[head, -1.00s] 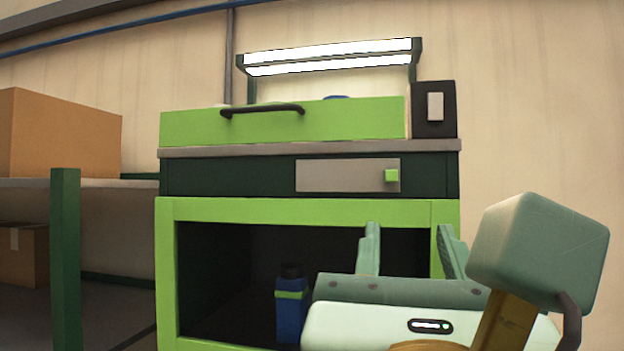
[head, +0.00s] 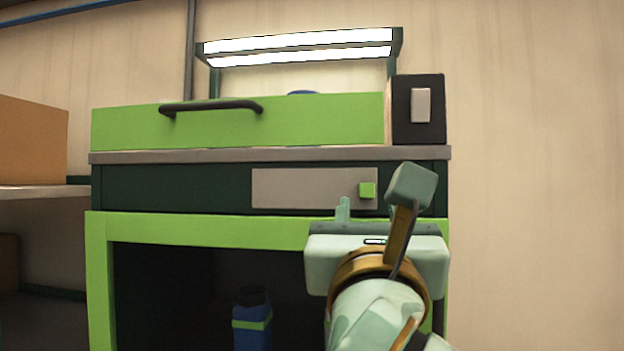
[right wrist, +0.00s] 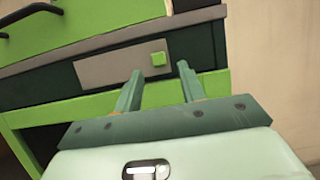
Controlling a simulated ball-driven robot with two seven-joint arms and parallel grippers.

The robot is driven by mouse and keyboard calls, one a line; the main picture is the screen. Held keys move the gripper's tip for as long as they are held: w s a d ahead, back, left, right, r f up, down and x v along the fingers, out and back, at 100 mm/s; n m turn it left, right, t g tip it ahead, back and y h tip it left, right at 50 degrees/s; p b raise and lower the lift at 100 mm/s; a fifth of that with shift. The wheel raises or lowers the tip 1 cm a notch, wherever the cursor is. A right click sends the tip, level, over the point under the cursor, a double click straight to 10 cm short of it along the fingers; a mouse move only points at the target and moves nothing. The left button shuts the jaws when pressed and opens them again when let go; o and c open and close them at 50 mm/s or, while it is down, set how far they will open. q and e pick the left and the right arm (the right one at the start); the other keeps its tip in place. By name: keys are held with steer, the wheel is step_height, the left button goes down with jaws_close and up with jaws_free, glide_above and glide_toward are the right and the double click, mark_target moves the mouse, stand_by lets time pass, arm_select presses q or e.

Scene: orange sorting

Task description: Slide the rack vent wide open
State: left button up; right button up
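The rack vent is a grey plate (head: 300,188) with a small green knob (head: 367,190) near its right end, set in the rack's dark green band. The plate (right wrist: 115,65) and knob (right wrist: 158,58) also show in the right wrist view. My right gripper (head: 373,207) is just below and in front of the knob. In the right wrist view its two fingers (right wrist: 160,72) stand apart with nothing between them, and the knob shows just beyond the gap between the tips. In the head view its wrist hides part of the fingers. My left gripper is out of view.
Above the vent is a grey ledge (head: 220,156) and a light green drawer-like front with a black handle (head: 212,105). A black switch box (head: 418,110) stands at the right. A blue bottle (head: 252,325) stands in the dark opening below. A cardboard box (head: 32,142) sits on the left shelf.

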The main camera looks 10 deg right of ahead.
mark_target(366, 193)
steer(key=p+x, duration=0.1)
steer(key=x, duration=0.2)
steer(key=shift+r, duration=0.25)
steer(key=shift+w+r, duration=0.25)
steer(key=shift+w, duration=0.3)
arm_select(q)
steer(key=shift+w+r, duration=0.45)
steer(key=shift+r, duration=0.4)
arm_select(e)
steer(key=shift+w+d, duration=0.2)
steer(key=shift+w, duration=0.05)
jaws_close()
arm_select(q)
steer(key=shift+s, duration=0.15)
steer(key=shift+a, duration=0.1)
arm_select(e)
steer(key=shift+a, duration=0.1)
